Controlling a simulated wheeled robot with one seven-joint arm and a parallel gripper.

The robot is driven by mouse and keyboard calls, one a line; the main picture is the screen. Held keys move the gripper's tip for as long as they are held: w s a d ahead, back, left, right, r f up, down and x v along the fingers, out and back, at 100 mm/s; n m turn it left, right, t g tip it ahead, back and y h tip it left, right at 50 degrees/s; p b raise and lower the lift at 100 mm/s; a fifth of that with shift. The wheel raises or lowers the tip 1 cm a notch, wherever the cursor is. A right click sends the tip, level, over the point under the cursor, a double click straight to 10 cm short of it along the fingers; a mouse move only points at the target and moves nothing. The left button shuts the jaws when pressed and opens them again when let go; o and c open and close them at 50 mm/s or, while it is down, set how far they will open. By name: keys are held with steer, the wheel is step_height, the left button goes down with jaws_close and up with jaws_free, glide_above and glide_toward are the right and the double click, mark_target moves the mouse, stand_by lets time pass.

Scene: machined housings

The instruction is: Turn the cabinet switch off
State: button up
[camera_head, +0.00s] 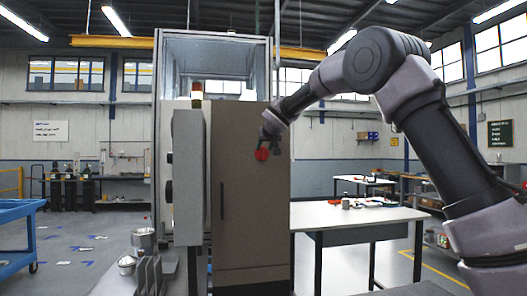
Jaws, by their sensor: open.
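The cabinet (231,190) is tall and brown-grey, with a glazed upper part, and stands in the middle of the view. Its switch (262,154) is a small red knob on the upper right of the front face. My gripper (269,146) is at the switch, reaching in from the right. It is open, and its fingers are small and dark against the cabinet. I cannot tell whether the fingers touch the knob. Part of the switch area is hidden by the gripper.
A grey control box (188,178) juts out at the cabinet's left. Metal housings (143,240) stand at the lower left. A white-topped table (352,214) stands to the right behind the cabinet. A blue cart (20,212) is at the far left.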

mark_target(263, 150)
steer(key=shift+x, duration=1.6)
jaws_close()
